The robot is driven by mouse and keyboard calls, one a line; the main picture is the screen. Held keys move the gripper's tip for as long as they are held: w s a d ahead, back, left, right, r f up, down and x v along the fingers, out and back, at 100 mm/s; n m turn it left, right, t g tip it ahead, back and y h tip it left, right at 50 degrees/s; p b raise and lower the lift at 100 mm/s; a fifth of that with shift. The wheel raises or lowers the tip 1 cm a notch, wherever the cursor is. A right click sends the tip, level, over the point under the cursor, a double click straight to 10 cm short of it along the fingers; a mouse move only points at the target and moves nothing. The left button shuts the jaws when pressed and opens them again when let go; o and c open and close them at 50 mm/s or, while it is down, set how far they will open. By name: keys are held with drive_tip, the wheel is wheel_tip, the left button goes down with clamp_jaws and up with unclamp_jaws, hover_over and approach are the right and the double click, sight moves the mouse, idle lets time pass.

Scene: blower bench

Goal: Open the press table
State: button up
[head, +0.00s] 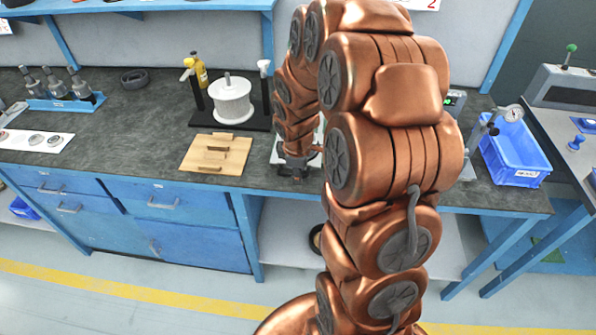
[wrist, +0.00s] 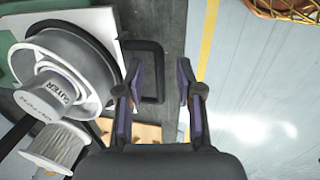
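In the wrist view a black U-shaped handle (wrist: 158,72) sticks out at the bench's front edge, beside a pale plate (wrist: 103,22). It is probably the press table's handle. A round grey-and-white part with a dark ring and a post marked "OUTER" (wrist: 62,88) stands to its left. My gripper (wrist: 160,80) is open, with the handle partly behind its left finger and partly in the gap. I cannot tell whether they touch. In the head view my gripper (head: 297,163) is at the bench's front edge, beside a pale plate (head: 283,152); my arm hides most of the press area.
A white spool (head: 232,103) on a black base and a wooden board (head: 213,165) with blocks stand left of my gripper. A blue bin (head: 515,152) and a dial gauge (head: 513,113) are at the right. Blue drawers (head: 150,205) lie below; the floor in front is clear.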

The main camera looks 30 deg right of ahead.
drive_tip(key=shift+r, duration=0.1)
wheel_tip(320, 180, up, 12)
drive_tip(key=s+a, duration=0.1)
drive_tip(key=shift+s+a+f, duration=0.2)
drive_tip(key=shift+s+a, duration=0.1)
drive_tip(key=shift+s, duration=0.05)
idle(0.6)
